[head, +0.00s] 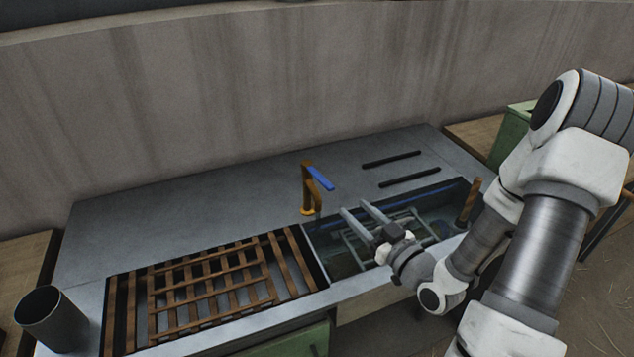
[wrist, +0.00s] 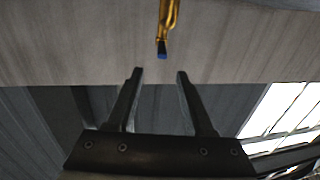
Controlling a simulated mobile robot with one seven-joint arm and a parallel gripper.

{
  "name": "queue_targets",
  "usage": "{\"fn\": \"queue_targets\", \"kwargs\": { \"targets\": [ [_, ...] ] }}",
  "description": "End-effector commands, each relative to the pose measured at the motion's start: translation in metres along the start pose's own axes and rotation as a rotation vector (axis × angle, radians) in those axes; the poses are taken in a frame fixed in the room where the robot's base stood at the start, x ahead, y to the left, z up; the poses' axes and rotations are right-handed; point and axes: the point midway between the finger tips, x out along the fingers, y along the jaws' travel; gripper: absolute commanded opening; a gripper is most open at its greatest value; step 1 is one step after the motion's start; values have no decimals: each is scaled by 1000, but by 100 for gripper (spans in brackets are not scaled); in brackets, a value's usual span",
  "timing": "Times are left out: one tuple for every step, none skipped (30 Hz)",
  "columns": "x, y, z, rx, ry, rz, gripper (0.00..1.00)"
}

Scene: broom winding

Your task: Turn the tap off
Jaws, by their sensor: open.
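The tap (head: 308,188) is an orange-brown upright with a blue lever (head: 320,179) on top, standing on the counter behind the sink. The lever points to the right and toward the front. In the wrist view the tap (wrist: 168,18) hangs from the top edge, with the blue lever end (wrist: 162,56) lowest. My gripper (head: 355,212) is open and empty above the sink, to the right of and in front of the tap. In the wrist view my gripper (wrist: 159,73) has its fingers apart, with the tap beyond the gap and not touching them.
The sink basin (head: 340,262) lies below my gripper. A brown slatted rack (head: 210,290) is to its left. A dark grey cup (head: 55,318) stands at the far left. A brown upright piece (head: 468,203) stands at the basin's right end. Two black bars (head: 392,159) lie behind the basin.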

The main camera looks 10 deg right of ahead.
Motion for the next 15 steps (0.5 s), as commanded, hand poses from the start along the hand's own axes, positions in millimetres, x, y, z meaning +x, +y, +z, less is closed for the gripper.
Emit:
{"fn": "queue_targets", "kwargs": {
  "targets": [
    [2,0,5,-4,2,-2,52],
    [3,0,5,-5,1,-2,52],
    [4,0,5,-4,0,-1,52],
    [5,0,5,-4,1,-1,52],
    [6,0,5,-5,1,-1,52],
    [8,0,5,-4,1,-1,52],
    [9,0,5,-4,1,-2,52],
    [10,-1,5,-4,1,-2,52],
    [11,-1,5,-4,1,-1,52],
    [12,-1,5,-4,1,0,52],
    [12,-1,5,-5,1,0,52],
    [14,-2,5,-4,1,0,52],
    [14,-2,5,-4,1,0,52],
    [15,-3,5,-4,1,-1,52],
    [16,-4,5,-3,1,0,52]
  ]
}}
